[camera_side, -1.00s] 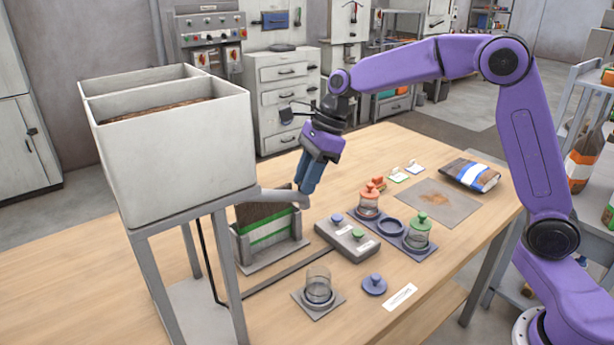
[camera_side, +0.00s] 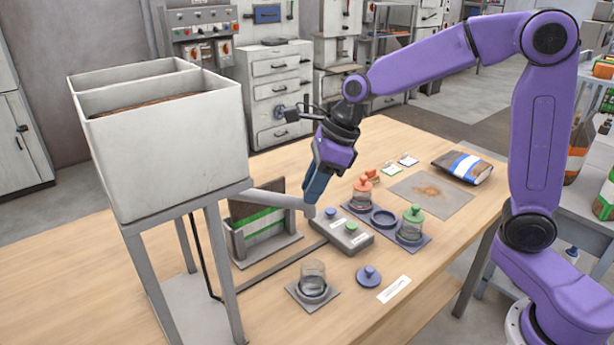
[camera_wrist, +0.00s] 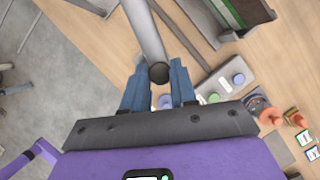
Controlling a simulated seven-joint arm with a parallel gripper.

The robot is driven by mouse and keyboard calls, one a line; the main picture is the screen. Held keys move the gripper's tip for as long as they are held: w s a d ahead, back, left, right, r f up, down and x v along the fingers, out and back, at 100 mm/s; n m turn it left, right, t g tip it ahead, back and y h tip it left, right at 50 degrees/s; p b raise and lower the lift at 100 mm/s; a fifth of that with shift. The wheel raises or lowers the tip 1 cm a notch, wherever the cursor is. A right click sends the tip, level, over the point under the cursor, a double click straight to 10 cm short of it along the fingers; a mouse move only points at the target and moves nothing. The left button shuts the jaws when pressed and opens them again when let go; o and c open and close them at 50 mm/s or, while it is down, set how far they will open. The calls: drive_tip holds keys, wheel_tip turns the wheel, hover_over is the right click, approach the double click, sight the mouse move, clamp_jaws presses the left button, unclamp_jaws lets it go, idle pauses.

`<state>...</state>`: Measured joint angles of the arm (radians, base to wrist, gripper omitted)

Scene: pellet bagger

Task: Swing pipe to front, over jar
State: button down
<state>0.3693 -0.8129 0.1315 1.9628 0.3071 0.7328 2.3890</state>
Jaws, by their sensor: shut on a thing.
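The grey pipe (camera_side: 278,198) juts from under the two-bin hopper, its free end pointing right, close to the left edge of the button box in the picture. My gripper (camera_side: 312,200) is shut on the pipe near that free end. In the wrist view the pipe (camera_wrist: 147,35) runs down between my two blue fingers (camera_wrist: 160,88), its dark round end just between the tips. The open clear jar (camera_side: 313,274) stands upright on a square grey plate at the front of the table. The pipe end is behind the jar, not above it.
The hopper (camera_side: 170,150) stands on grey legs at left. A bag holder (camera_side: 265,245) is below the pipe. The button box (camera_side: 342,234), a loose blue lid (camera_side: 369,276) and a tray with lidded jars (camera_side: 384,217) lie to the right. A brown bag (camera_side: 462,167) lies farther back.

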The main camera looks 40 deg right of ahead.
drive_tip(key=shift+s+a+m+t+h, duration=0.15)
drive_tip(key=shift+s+a+m, duration=0.25)
drive_tip(key=shift+s, duration=0.2)
drive_tip(key=shift+s+a+m+t+h, duration=0.1)
drive_tip(key=shift+s+a+m, duration=0.15)
drive_tip(key=shift+s+m, duration=0.3)
drive_tip(key=shift+s+a+m+t+h, duration=0.15)
drive_tip(key=shift+s+a+m, duration=0.2)
drive_tip(key=shift+s, duration=0.3)
drive_tip(key=shift+a, duration=0.1)
drive_tip(key=c, duration=0.9)
unclamp_jaws()
drive_tip(key=v, duration=1.7)
drive_tip(key=shift+r, duration=0.25)
